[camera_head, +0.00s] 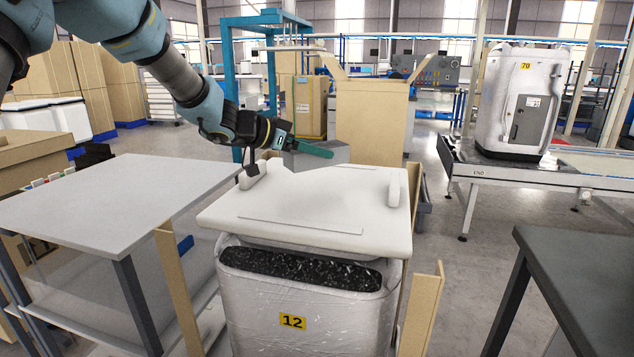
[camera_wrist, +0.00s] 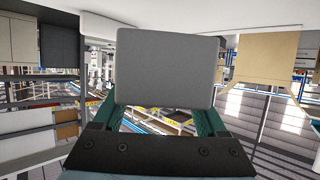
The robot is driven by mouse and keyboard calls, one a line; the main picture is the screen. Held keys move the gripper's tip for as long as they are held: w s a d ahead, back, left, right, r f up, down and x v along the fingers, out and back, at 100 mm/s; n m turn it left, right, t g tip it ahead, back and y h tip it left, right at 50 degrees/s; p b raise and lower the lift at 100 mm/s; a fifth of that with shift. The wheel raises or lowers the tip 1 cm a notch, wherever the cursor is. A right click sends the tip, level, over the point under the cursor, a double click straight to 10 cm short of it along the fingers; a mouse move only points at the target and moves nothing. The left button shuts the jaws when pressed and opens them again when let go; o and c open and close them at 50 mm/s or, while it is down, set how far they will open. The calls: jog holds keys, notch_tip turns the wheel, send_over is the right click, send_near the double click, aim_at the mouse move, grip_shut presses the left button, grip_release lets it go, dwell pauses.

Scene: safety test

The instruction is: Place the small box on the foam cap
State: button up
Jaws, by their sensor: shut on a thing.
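The small box (camera_head: 322,158) is a flat grey block held over the far part of the foam cap. My gripper (camera_head: 312,149) is shut on it, with a green finger along its near side. In the wrist view the grey box (camera_wrist: 168,68) sits between both green fingers and fills the middle. The foam cap (camera_head: 375,228) is a white slab with raised end blocks and a flat, slightly raised panel. It lies on a wrapped container (camera_head: 310,318) labelled 12. The box appears a little above the cap; the exact gap cannot be told.
A grey table (camera_head: 105,205) stands close on the left, and a dark table (camera_head: 585,270) at the right front. An open cardboard box (camera_head: 372,115) stands behind the cap. A conveyor (camera_head: 530,175) at the right carries a wrapped container (camera_head: 520,100) labelled 70.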

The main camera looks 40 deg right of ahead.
aim_at(314, 193)
jog(key=shift+f, duration=3.55)
jog(key=shift+f, duration=0.15)
jog(key=o, duration=1.4)
jog(key=shift+r, duration=0.2)
jog(key=b+v, duration=0.1)
jog(key=v, duration=1.1)
